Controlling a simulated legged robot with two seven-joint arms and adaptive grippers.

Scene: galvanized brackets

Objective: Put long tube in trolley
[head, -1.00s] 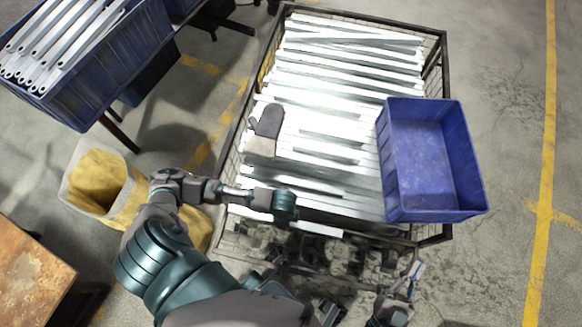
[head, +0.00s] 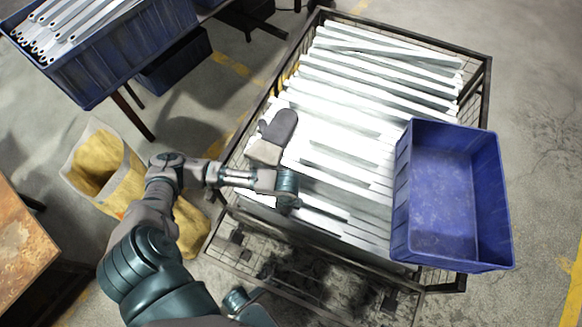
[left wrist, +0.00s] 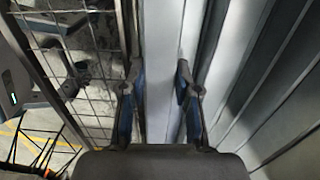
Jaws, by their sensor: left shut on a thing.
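The trolley (head: 487,85) is a dark metal frame with wire mesh sides, filled with long silver tubes (head: 385,72) lying side by side. My left gripper (head: 289,190) is over the trolley's front left part, low at the tubes. In the left wrist view my left gripper (left wrist: 160,88) is shut on a long silver tube (left wrist: 162,45), with one finger on each side of it. The tube lies alongside the mesh wall, next to other tubes. Its far end is not clear. My right gripper is not in view.
A blue crate (head: 403,175) sits on the trolley's right side. A grey glove (head: 278,127) lies on the tubes. A blue bin of metal strips (head: 115,62) stands at upper left. A yellow sack (head: 95,175) and a rusty table (head: 20,245) are at left.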

